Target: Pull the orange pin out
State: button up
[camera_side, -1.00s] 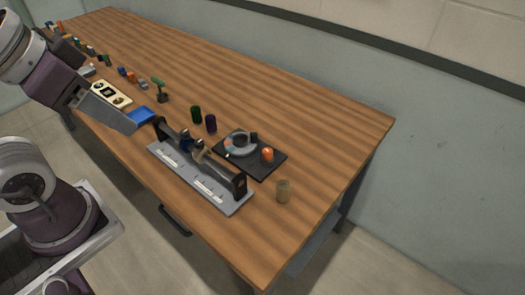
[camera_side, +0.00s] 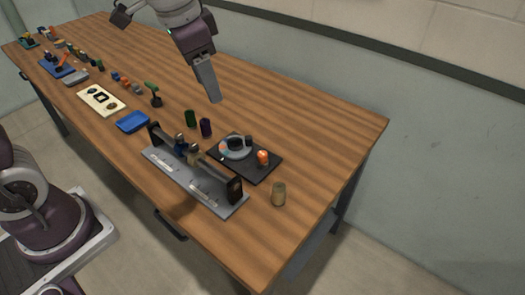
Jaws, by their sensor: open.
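An orange peg-like piece (camera_side: 262,158), likely the orange pin, stands at the right of a black square plate (camera_side: 258,174). A grey ring-shaped part (camera_side: 235,148) with a small orange-red patch sits beside it on the same plate. My gripper (camera_side: 215,100) hangs above the table, behind and to the left of the plate, pointing down. It is open and well apart from the orange piece. I see no object in it, and the gap between its fingers is hidden from this side.
A grey fixture (camera_side: 180,174) with dark upright ends stands in front of the plate. A tan cylinder (camera_side: 278,194) stands right. A blue tray (camera_side: 132,121) and several small parts lie left. The table's back right is clear.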

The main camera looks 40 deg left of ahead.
jog(key=w+f+m+g, duration=0.1)
jog(key=w+f+m, duration=0.1)
jog(key=w+f, duration=0.4)
jog(key=m+g, duration=0.1)
jog(key=m, duration=0.1)
send_near(263, 154)
jog(key=shift+g, duration=0.4)
jog(key=f, duration=0.9)
jog(key=shift+w+a+f, duration=0.1)
jog(key=shift+w, duration=0.25)
grip_shut()
